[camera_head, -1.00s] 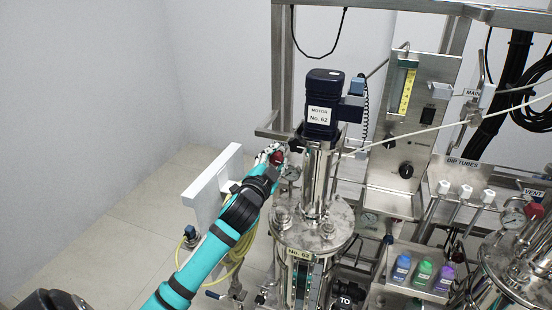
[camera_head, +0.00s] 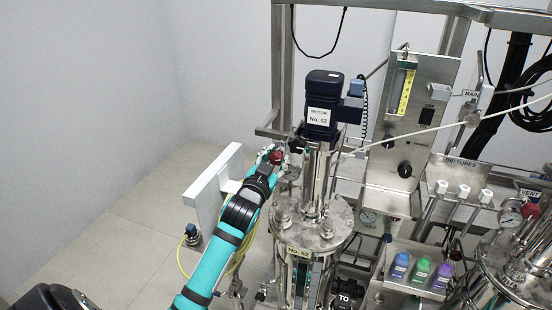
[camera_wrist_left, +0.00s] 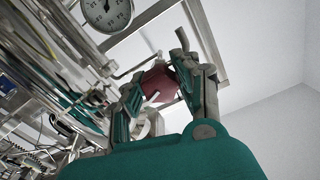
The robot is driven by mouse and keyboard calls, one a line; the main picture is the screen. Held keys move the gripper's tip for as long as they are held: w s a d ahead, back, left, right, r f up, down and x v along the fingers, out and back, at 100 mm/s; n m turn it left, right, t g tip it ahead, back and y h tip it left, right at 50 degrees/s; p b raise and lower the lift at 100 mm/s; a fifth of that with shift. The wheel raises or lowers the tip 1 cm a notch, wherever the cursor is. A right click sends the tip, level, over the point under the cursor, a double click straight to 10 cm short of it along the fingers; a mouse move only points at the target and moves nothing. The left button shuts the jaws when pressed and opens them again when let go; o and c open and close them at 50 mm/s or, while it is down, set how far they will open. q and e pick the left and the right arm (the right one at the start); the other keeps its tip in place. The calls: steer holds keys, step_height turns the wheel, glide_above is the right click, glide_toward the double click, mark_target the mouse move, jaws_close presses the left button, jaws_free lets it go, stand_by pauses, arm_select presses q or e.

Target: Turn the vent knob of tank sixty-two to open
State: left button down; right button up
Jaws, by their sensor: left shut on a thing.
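Tank sixty-two (camera_head: 313,237) stands in the middle of the head view, a steel vessel with a "No. 62" label below its lid and a dark blue motor (camera_head: 323,110) marked "No. 62" on top. A red vent knob (camera_head: 277,157) is at the tank's upper left. It also shows in the left wrist view as a dark red round knob (camera_wrist_left: 160,84). My left gripper (camera_wrist_left: 150,88) has its fingers on both sides of the knob and is shut on it. In the head view my left gripper (camera_head: 273,156) partly covers the knob. My right gripper is out of view.
A pressure gauge (camera_wrist_left: 107,12) is close to the left gripper. A white bracket (camera_head: 212,187) stands left of the arm, with a yellow hose (camera_head: 185,262) below. A second tank with a red "VENT" knob (camera_head: 530,210) and a tray of coloured bottles (camera_head: 422,272) are at right.

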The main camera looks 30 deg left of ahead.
arm_select(q)
steer(key=shift+f, duration=0.15)
steer(key=c, duration=0.9)
jaws_free()
steer(key=shift+s, duration=0.1)
steer(key=v, duration=1.2)
